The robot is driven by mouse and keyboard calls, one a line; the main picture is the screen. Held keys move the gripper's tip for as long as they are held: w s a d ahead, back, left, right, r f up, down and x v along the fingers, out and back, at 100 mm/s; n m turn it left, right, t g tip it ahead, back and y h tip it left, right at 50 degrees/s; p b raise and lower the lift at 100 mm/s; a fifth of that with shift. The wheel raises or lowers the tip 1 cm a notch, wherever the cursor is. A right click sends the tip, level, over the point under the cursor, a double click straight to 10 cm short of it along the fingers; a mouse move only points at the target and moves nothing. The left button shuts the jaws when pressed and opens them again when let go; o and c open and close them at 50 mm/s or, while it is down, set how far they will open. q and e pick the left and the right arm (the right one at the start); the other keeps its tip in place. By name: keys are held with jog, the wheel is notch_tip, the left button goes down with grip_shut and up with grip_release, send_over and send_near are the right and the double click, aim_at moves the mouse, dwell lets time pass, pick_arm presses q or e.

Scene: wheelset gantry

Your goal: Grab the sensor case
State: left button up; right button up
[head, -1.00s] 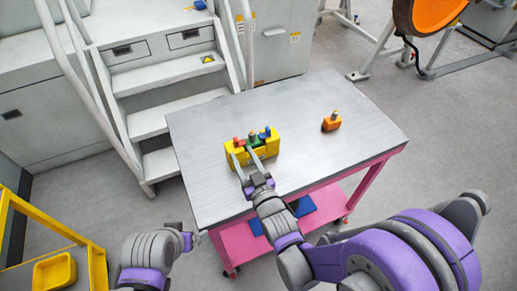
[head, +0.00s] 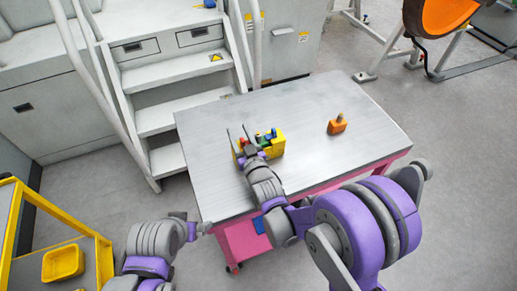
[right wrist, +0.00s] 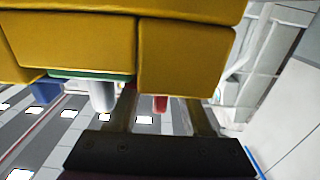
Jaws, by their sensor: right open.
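A yellow case (head: 275,146) with red, green and blue tops sits on the grey table, left of its middle. My right gripper (head: 240,132) is open over the case's left part and hides some of it in the head view. In the right wrist view the yellow case (right wrist: 185,55) fills the top. The open fingers (right wrist: 163,112) pass beyond its lower edge, with a red part between them; contact cannot be told. My left gripper (head: 195,228) is off the table's near left corner, and its jaw state cannot be made out.
A small orange object (head: 337,126) stands on the table (head: 300,108) to the right of the case. Grey steps (head: 165,120) rise behind the table's left side. A yellow frame (head: 40,210) with a yellow bin (head: 63,263) stands at the near left.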

grip_shut()
dwell(1.3)
